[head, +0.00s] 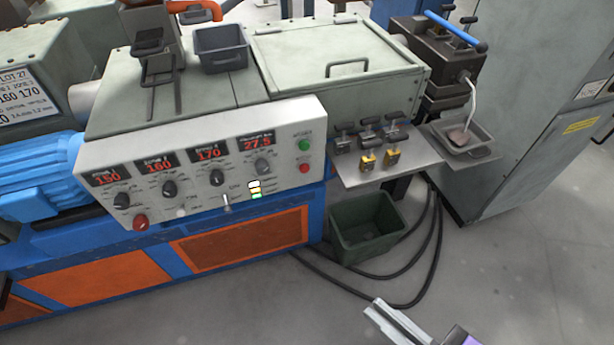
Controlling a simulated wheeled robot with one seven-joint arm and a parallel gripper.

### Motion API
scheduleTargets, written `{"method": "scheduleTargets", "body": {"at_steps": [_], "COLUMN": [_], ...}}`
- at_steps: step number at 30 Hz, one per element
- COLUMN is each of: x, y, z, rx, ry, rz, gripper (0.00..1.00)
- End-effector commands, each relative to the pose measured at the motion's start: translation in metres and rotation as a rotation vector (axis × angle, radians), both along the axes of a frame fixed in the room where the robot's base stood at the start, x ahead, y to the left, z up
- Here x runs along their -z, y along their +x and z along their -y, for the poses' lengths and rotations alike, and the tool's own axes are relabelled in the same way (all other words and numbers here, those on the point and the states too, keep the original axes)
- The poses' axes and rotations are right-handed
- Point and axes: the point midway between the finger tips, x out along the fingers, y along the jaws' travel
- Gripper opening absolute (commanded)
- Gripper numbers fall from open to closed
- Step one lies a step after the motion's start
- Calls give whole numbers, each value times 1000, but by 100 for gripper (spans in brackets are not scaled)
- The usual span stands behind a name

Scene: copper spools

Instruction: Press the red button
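A small round red button (304,168) sits at the right end of the machine's pale sloping control panel (290,120), just below a green button (304,144). A larger red knob-like button (140,222) projects from the panel's lower left corner. My gripper (385,315) shows only in part at the bottom edge, right of centre, as a grey finger-like piece with a purple part beside it. It is apart from the panel, below and to the right of both red buttons.
The panel also carries several red displays, black knobs and a small lever (226,203). A metal shelf (415,172) with clamps juts out to its right. A green bin (365,222) and black cables (405,303) lie on the floor. A grey cabinet (545,110) stands at right; the lower right floor is clear.

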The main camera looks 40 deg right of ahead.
Motion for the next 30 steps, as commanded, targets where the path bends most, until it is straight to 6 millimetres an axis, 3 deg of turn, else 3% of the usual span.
{"method": "scheduleTargets", "body": {"at_steps": [5, 11, 18, 30], "x": [22, 39, 56, 95], "y": [40, 91, 149, 227], "z": [4, 16, 42, 87], "rx": [20, 98, 180, 256], "ry": [69, 409, 1014, 2147], "rz": [111, 254, 418, 590], "gripper": [0, 0, 0, 0]}}
